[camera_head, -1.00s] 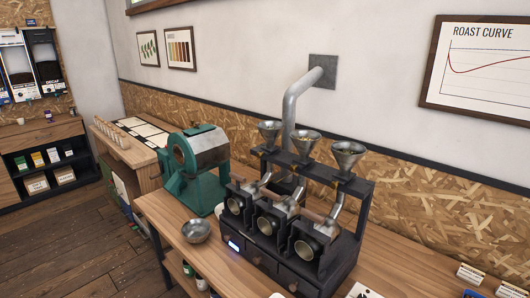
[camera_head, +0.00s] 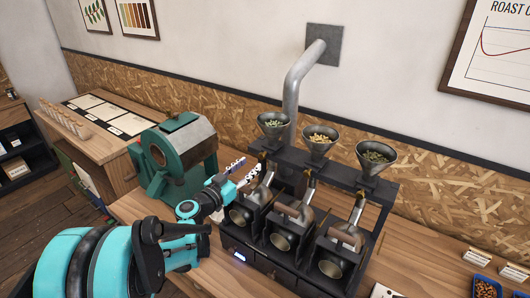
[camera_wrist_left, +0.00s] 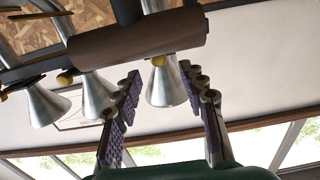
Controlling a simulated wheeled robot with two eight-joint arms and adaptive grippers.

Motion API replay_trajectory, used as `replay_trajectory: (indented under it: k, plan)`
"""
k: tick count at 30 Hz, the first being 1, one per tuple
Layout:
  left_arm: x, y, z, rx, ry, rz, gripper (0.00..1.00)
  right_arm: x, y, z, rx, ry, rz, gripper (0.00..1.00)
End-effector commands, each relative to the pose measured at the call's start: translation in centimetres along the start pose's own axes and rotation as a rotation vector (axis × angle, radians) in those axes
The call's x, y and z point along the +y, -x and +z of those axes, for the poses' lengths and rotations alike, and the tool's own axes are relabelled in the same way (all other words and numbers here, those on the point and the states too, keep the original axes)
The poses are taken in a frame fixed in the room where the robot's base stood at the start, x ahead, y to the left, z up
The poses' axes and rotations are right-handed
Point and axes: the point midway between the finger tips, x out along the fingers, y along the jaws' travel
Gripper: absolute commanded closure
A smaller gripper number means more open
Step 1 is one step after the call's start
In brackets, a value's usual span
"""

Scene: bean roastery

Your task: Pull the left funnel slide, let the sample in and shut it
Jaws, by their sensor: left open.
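The left funnel (camera_head: 273,126) is a metal cone with greenish beans, on the dark rack above the left small roaster drum (camera_head: 240,216). In the left wrist view the picture is upside down, and this funnel (camera_wrist_left: 165,88) shows between my fingers, beyond them. A small yellow knob (camera_wrist_left: 158,61) sits at its neck, apart from the fingers. My left gripper (camera_head: 243,170) is open and empty, just left of and below the left funnel; its fingers also show in the left wrist view (camera_wrist_left: 162,78). The slide itself is mostly hidden. My right gripper is out of view.
The middle funnel (camera_head: 319,139) and right funnel (camera_head: 376,158) stand close beside. A brown wooden cylinder (camera_wrist_left: 140,40) crosses near the fingers. A green roaster (camera_head: 175,158) stands left of the rack; a grey pipe (camera_head: 294,85) rises behind. A blue bean tray (camera_head: 484,287) is at right.

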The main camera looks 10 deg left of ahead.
Motion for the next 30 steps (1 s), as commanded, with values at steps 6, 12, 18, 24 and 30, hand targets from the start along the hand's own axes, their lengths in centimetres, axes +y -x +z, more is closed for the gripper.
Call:
replay_trajectory:
  k: [6, 12, 18, 24, 30]
  plan:
    - [0.2, -3.8, 0.1, -0.001, 0.001, 0.005, 0.58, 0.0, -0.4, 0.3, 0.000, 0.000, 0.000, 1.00]
    - [0.1, -6.2, 0.1, -0.002, 0.001, 0.003, 0.58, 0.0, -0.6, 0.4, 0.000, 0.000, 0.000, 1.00]
    - [0.2, -6.7, 0.0, -0.002, 0.002, 0.002, 0.58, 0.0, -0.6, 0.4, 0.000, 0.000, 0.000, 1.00]
    - [0.2, -6.7, 0.0, -0.002, 0.002, 0.003, 0.72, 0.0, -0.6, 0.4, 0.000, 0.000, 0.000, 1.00]
    - [0.1, -6.7, 0.0, -0.002, 0.002, 0.003, 1.00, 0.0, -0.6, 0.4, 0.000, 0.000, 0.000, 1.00]
